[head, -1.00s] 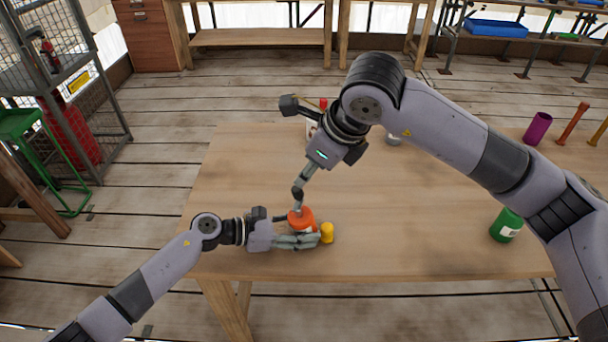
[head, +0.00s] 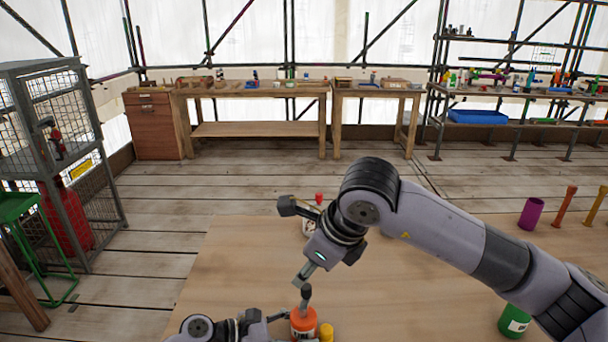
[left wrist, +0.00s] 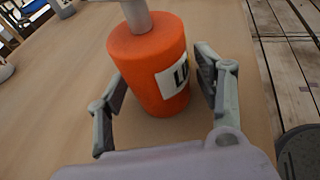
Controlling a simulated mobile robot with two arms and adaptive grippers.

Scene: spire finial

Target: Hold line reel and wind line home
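The line reel (head: 303,324) is an orange, upright cylinder on the table, with a white label partly readable in the left wrist view (left wrist: 150,75). A grey post rises from its top there; in the head view a dark knob (head: 306,292) stands above it. My left gripper (left wrist: 160,85) has one finger on each side of the reel, close against it; part of the contact is hidden. My right gripper (head: 302,276) points down just over the knob. Whether its fingers hold the knob is too small to tell. I cannot make out the line itself.
A yellow cylinder (head: 326,333) stands right beside the reel. A green can (head: 515,320), a purple cup (head: 531,214) and two orange-brown posts stand to the right. The table's left middle (head: 235,265) is clear.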

